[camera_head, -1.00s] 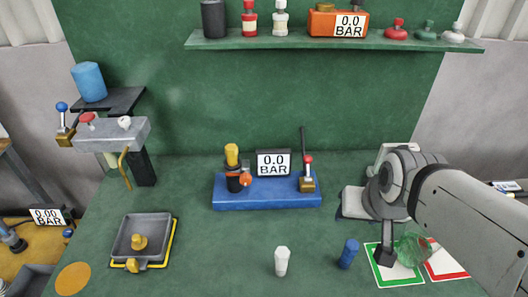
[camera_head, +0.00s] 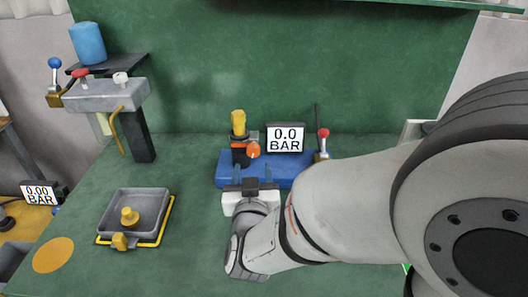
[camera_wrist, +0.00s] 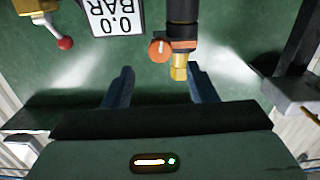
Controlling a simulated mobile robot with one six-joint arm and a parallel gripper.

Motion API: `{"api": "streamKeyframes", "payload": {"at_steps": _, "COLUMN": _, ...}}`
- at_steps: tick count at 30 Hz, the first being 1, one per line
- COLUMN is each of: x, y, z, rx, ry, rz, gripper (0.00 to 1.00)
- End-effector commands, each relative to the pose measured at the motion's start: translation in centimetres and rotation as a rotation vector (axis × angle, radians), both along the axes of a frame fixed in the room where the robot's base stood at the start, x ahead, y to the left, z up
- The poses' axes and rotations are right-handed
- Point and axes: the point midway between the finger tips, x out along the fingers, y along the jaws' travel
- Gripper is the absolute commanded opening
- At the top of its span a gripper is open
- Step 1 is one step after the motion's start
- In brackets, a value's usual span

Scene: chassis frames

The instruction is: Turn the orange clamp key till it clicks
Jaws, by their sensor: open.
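The orange clamp key (camera_head: 253,150) is a round knob on the right side of a black holder with a yellow cylinder (camera_head: 238,122) standing in it, on the blue base (camera_head: 290,171). In the wrist view the orange key (camera_wrist: 158,50) sits just beyond the gap between my fingertips, beside a black cylinder (camera_wrist: 183,14) with a yellow end (camera_wrist: 179,68) close to the right finger. My gripper (camera_head: 252,173) is open and empty, in front of the holder; its two fingers (camera_wrist: 160,74) show apart in the wrist view. I cannot tell whether they touch anything.
A gauge reading 0.0 BAR (camera_head: 285,138) and a red-knobbed lever (camera_head: 323,137) stand right of the holder. A grey tray (camera_head: 152,198) lies at left, below a grey block (camera_head: 105,95) on a post. My arm covers the right front of the table.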

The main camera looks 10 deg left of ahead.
Motion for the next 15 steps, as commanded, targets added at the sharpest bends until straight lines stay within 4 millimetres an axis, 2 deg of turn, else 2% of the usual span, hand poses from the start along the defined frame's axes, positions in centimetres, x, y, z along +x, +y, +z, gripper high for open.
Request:
{"api": "streamKeyframes", "payload": {"at_steps": 5, "x": 0.6, "y": 0.3, "z": -0.1, "rx": -0.006, "ry": -0.030, "rz": -0.014, "gripper": 0.52}}
{"api": "streamKeyframes", "payload": {"at_steps": 15, "x": 5.8, "y": 1.5, "z": 0.0, "rx": -0.008, "ry": -0.028, "rz": -0.015, "gripper": 0.52}}
